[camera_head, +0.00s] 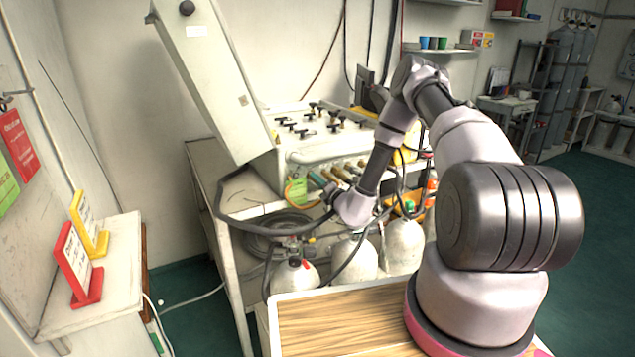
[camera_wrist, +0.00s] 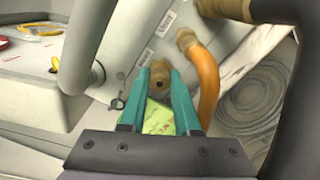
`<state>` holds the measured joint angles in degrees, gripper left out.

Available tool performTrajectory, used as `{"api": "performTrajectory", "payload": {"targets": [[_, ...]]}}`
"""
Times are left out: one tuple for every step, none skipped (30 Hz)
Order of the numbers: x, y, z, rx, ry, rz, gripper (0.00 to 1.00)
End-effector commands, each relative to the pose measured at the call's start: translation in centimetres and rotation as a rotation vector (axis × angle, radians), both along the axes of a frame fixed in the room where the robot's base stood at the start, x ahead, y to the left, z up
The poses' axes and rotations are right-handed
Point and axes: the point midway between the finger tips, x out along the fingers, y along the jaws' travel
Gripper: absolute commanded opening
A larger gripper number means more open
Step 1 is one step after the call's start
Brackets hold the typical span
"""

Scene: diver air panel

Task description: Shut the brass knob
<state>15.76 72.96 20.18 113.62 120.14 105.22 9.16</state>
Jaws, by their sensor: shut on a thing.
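The brass knob (camera_wrist: 159,70) shows in the wrist view as a round brown-gold end with a dark centre. My gripper (camera_wrist: 160,80) has its two teal fingers on either side of it, shut on it. In the head view my gripper (camera_head: 329,192) is at the front face of the grey air panel (camera_head: 300,152), low and left of centre. The knob it holds cannot be made out clearly there. How far the knob is turned cannot be told.
An orange hose (camera_wrist: 207,80) with a brass fitting runs close to the right finger. A green-yellow tag (camera_wrist: 158,118) hangs below the knob. Gas cylinders (camera_head: 358,258) and a coiled hose (camera_head: 265,232) are under the panel. The panel's lid (camera_head: 208,85) stands open.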

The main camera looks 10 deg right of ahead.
Motion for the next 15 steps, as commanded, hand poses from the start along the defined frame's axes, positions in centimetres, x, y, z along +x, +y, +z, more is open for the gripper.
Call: {"api": "performTrajectory", "payload": {"targets": [[-0.07,-0.01,-0.08,0.01,0.005,0.001,0.0],[-0.07,-0.01,-0.09,0.015,0.006,0.001,0.0],[-0.08,-0.01,-0.09,0.02,0.009,0.0,0.0],[-0.08,-0.01,-0.1,0.023,0.01,0.0,0.0],[-0.08,-0.01,-0.1,0.026,0.011,0.0,0.0],[-0.08,-0.01,-0.1,0.029,0.012,0.0,0.0],[-0.08,0.0,-0.1,0.031,0.013,0.0,0.0],[-0.08,0.0,-0.1,0.032,0.013,0.0,0.0],[-0.08,0.0,-0.1,0.033,0.013,0.001,0.0],[-0.08,0.01,-0.11,0.033,0.013,0.001,0.0],[-0.08,0.01,-0.11,0.033,0.013,0.001,0.0],[-0.09,0.0,-0.12,0.033,0.013,0.001,0.0],[-0.09,0.0,-0.12,0.033,0.013,0.001,0.0],[-0.1,0.01,-0.12,0.032,0.013,0.0,0.0],[-0.1,0.01,-0.12,0.032,0.013,0.0,0.0]]}}
